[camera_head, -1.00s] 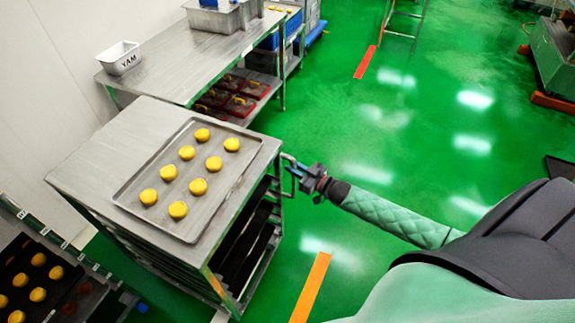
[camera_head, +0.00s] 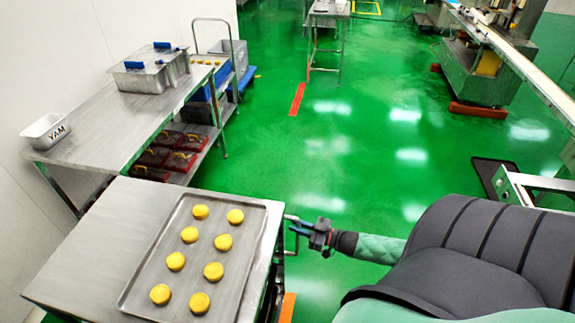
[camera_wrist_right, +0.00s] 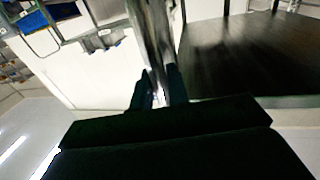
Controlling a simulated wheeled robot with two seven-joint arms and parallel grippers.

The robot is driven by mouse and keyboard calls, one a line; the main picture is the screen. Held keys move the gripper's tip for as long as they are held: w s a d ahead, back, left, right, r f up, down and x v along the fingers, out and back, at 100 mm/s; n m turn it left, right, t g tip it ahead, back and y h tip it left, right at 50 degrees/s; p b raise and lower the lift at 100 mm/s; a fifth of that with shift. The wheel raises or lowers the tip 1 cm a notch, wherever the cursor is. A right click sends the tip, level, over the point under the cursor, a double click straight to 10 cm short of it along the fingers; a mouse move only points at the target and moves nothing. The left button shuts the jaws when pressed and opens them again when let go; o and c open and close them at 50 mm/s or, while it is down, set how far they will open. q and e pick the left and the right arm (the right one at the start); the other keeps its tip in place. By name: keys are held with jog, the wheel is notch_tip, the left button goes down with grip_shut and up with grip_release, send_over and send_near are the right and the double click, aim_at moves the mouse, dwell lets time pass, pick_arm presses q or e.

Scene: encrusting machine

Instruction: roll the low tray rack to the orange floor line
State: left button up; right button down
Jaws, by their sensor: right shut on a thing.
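The low tray rack (camera_head: 98,243) stands at the lower left in the head view. A metal tray (camera_head: 254,238) of round yellow pieces (camera_head: 223,242) lies on its top. My right gripper (camera_head: 297,228) is at the rack's right side and shut on its handle (camera_head: 288,243). In the right wrist view the fingers (camera_wrist_right: 158,92) close around a blurred upright bar. A short piece of the orange floor line (camera_head: 288,306) shows beside the rack's right edge at the bottom; the rest is out of frame or hidden. My left gripper is not in view.
Green floor is open to the right, with a red line (camera_head: 297,99) farther off.

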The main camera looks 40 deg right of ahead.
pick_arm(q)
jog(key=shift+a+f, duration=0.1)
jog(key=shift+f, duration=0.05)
pick_arm(e)
jog(key=shift+s+d, duration=0.25)
jog(key=shift+s, duration=0.05)
jog(key=c, duration=1.4)
grip_release()
